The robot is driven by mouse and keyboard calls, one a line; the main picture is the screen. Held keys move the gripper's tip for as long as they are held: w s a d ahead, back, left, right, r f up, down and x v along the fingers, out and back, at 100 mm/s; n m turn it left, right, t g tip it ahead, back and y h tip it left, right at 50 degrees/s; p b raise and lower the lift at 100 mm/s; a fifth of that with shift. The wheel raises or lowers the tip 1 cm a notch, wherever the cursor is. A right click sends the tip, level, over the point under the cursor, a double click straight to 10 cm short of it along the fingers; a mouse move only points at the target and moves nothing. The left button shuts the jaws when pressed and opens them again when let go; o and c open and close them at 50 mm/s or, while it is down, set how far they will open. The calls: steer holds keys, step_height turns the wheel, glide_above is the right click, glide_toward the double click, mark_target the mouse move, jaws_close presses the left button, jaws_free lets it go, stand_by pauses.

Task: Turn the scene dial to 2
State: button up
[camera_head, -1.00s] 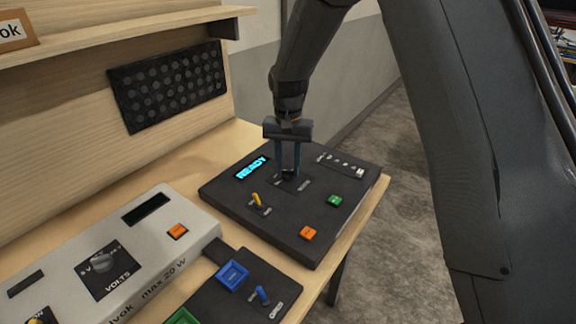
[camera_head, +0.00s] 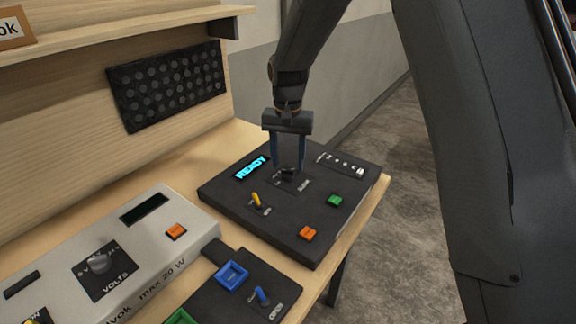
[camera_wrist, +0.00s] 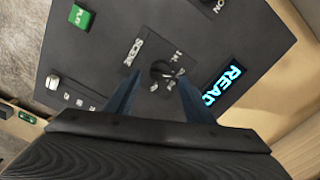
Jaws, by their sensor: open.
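The scene dial (camera_head: 287,172) is a small dark knob on the black console (camera_head: 240,208), beside the lit READY display (camera_head: 251,168). In the wrist view the dial (camera_wrist: 162,70) sits between and just beyond my fingertips, with small markings around it that I cannot read surely. My gripper (camera_head: 288,165) is over the dial, pointing down, with its two blue fingers apart. In the wrist view my open gripper (camera_wrist: 160,80) has one finger on each side of the dial, with gaps, and holds nothing. The dial's exact pointer direction is unclear.
On the same console are a yellow toggle (camera_head: 257,201), an orange button (camera_head: 307,233), a green button (camera_head: 335,200) and a row of small indicators (camera_head: 340,163). A grey VOLTS unit (camera_head: 150,250) and a blue-button panel (camera_head: 232,275) stand nearer. A wooden back wall rises behind.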

step_height(320, 180, up, 6)
steer(key=shift+f+b, duration=0.1)
steer(key=shift+b, duration=0.65)
steer(key=shift+n+t, duration=0.4)
steer(key=shift+n, duration=0.2)
steer(key=s+d+f, duration=0.1)
steer(key=s+d, duration=0.2)
steer(key=s+d+f+b, duration=0.1)
steer(key=s+d, duration=0.2)
steer(key=d, duration=0.1)
steer(key=s+d+f, duration=0.1)
steer(key=s+d, duration=0.2)
steer(key=s, duration=0.1)
steer(key=shift+s+d+f, duration=0.1)
steer(key=shift+d, duration=0.25)
steer(key=s+d+f, duration=0.2)
steer(key=s+d, duration=0.1)
steer(key=s, duration=0.3)
steer(key=s+d+f+n+b, duration=0.1)
steer(key=s+d+f, duration=0.1)
steer(key=s, duration=0.4)
steer(key=shift+s+d+t, duration=0.3)
steer(key=shift+s+d, duration=0.05)
steer(key=shift+d, duration=0.3)
